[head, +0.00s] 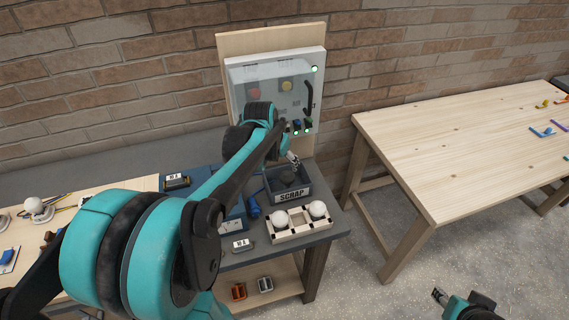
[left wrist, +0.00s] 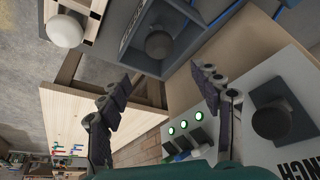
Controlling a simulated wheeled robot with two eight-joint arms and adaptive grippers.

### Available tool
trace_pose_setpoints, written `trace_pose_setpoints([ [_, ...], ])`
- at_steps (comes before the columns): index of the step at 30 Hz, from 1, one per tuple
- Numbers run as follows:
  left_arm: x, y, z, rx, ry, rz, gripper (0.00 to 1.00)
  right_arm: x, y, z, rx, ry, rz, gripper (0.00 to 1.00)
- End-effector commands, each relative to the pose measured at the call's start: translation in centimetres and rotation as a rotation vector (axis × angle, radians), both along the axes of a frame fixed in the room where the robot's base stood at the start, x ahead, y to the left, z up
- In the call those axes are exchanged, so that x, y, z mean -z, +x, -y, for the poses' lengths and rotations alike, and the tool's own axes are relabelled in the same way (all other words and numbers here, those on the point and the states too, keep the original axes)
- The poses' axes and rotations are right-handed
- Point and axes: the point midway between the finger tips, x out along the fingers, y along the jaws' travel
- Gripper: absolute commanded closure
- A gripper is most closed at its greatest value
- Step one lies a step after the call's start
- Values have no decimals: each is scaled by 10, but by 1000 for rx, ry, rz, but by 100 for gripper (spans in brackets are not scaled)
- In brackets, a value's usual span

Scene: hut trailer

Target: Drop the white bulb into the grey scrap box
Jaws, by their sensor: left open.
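The grey scrap box (head: 291,195), labelled SCRAP, stands on the dark bench top below the panel. A dark round object lies inside it and shows clearly in the left wrist view (left wrist: 160,44). Two white bulbs, one left (head: 281,220) and one right (head: 317,209), sit in a wooden holder in front of the box. One white bulb also shows in the left wrist view (left wrist: 65,30). My left gripper (head: 293,158) is open and empty, beside the panel and above the back of the box. My right gripper (head: 440,296) is low at the right, away from the bench; its jaws are unclear.
The panel (head: 270,95) with green lights and a black handle stands close behind my left gripper. Another white bulb (head: 33,205) is at the far left. The wooden holder (head: 301,230) is near the bench's front edge. A wooden table (head: 450,150) stands right, across a floor gap.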

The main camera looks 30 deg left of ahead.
Motion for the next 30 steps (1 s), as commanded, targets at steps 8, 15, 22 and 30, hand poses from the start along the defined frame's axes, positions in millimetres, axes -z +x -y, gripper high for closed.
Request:
trace_pose_setpoints([
  [8,-28,-14,5,2,1,3,35,-9,0,0,0,0,0,60],
  [15,-40,-61,78,28,20,67,35,-9,0,0,0,0,0,60],
  [22,-27,-126,146,62,21,167,35,-9,0,0,0,0,0,60],
  [30,-12,-156,170,79,9,223,35,-9,0,0,0,0,0,60],
])
